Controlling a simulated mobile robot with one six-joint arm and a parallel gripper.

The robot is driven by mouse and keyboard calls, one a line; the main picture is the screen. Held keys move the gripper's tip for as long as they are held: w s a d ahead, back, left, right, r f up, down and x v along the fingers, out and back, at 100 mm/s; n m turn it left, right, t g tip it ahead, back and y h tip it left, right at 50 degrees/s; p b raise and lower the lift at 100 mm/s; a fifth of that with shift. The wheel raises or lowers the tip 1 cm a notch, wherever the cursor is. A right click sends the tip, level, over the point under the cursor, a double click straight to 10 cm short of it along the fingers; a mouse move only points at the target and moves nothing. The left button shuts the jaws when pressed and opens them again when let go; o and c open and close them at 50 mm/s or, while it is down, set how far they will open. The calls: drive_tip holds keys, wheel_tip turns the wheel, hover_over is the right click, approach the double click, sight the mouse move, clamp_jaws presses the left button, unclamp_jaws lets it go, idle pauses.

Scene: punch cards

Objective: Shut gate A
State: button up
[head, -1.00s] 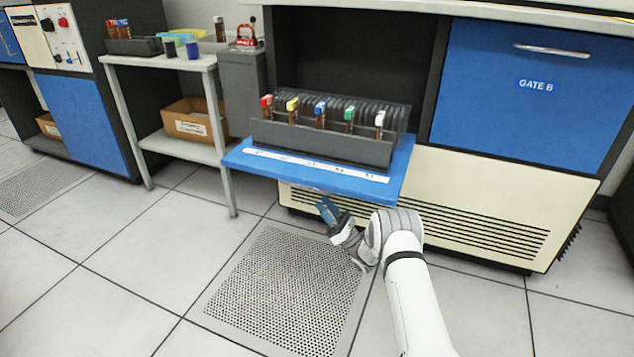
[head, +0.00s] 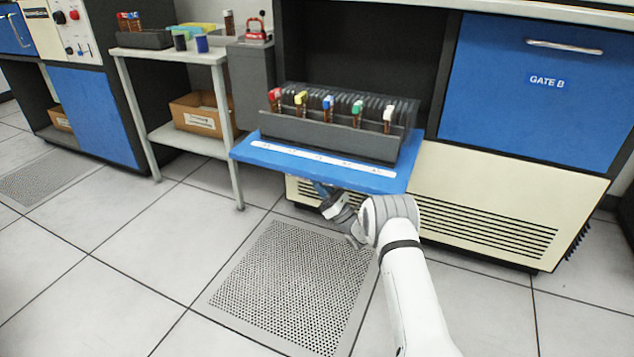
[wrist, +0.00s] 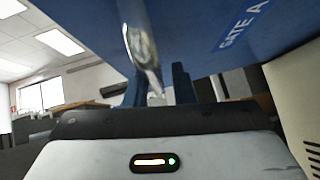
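Gate A (head: 385,182) is a blue panel folded down, lying about level below the dark open bay. Its underside with the GATE A label (wrist: 243,27) fills the top of the wrist view. A metal handle (wrist: 140,45) hangs from that face. My gripper (head: 322,189) is just under the gate's front edge, its tips partly hidden there. In the wrist view my gripper (wrist: 158,88) has its two blue fingers apart. The handle's lower end shows at the gap between them; I cannot tell whether they touch it.
Gate B (head: 540,110) is upright at right. A shelf table (head: 170,56) with cups and a box (head: 200,113) stands at left. The floor in front is clear.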

drive_tip(key=shift+r, duration=0.1)
clamp_jaws()
